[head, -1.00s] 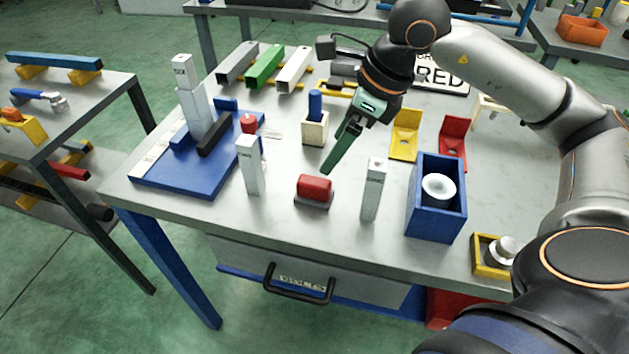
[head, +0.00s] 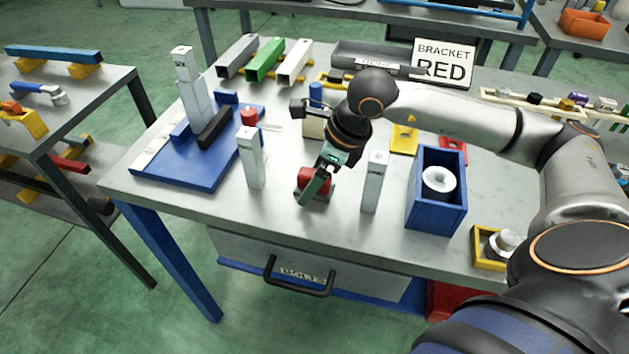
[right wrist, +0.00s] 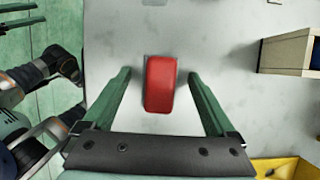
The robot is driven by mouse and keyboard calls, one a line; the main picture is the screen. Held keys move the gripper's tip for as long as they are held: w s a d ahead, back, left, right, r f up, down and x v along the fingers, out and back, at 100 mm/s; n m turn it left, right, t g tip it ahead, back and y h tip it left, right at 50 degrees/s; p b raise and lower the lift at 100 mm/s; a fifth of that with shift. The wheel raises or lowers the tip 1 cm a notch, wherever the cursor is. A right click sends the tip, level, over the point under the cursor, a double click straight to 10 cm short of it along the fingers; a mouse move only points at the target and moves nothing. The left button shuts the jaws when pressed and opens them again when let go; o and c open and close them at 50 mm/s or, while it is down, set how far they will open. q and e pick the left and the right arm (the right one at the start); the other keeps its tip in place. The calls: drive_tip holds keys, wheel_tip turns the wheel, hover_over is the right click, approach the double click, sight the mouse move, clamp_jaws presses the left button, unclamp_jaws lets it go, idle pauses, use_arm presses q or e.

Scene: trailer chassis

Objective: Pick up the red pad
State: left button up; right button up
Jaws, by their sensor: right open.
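The red pad (head: 314,179) rests on a dark base on the table between two upright white posts. It also shows in the right wrist view (right wrist: 160,84), centred between the fingers. My right gripper (head: 309,191) is open above the pad, with its green fingers pointing down and partly covering it in the head view. In the right wrist view the two fingers (right wrist: 158,88) stand one on each side of the pad, with gaps on both sides. My left gripper is not seen in the head view.
White posts stand left (head: 251,160) and right (head: 374,182) of the pad. A blue box (head: 437,216) with a white round part stands further right. A blue fixture (head: 189,167) is at the left. The table in front of the pad is clear.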

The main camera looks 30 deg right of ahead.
clamp_jaws()
idle(0.7)
